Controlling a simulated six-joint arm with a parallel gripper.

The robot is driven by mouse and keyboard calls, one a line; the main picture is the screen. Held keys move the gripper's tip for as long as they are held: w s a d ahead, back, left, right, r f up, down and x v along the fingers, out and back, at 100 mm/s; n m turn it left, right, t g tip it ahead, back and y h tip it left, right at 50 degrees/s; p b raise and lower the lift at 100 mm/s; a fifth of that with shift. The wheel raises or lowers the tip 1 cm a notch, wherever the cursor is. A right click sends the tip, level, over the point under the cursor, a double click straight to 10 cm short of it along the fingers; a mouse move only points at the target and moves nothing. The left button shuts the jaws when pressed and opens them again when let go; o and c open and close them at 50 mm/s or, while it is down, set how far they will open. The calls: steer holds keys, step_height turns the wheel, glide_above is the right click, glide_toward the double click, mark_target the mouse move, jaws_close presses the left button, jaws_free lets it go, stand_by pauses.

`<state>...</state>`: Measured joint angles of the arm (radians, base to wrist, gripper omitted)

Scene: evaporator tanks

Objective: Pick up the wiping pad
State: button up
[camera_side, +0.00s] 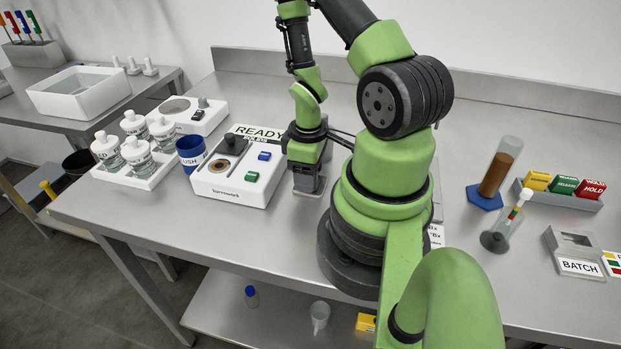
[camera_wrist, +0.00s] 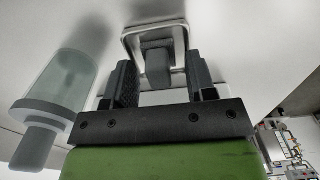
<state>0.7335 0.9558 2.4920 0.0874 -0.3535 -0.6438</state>
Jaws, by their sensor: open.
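In the wrist view my gripper (camera_wrist: 160,72) is open, with one dark finger on each side of a grey block (camera_wrist: 157,62) that looks like the wiping pad's grip. The block lies within a pale metal-rimmed frame or tray (camera_wrist: 131,42). I cannot tell whether the fingers touch it, and the pad's underside is hidden. In the side view my gripper (camera_side: 308,184) points down at the steel bench, just right of the white READY unit. The pad cannot be made out there, being hidden by my gripper and arm.
A clear cylinder with a grey base (camera_wrist: 62,85) stands left of the fingers in the wrist view. In the side view the white READY unit (camera_side: 228,190), a blue cup (camera_side: 191,152) and a bottle tray (camera_side: 150,180) are left. A brown-filled cylinder (camera_side: 497,172) is right.

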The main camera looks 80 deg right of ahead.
jaws_close()
stand_by(0.3)
steer(key=shift+r, duration=5.05)
steer(key=c, duration=0.9)
jaws_free()
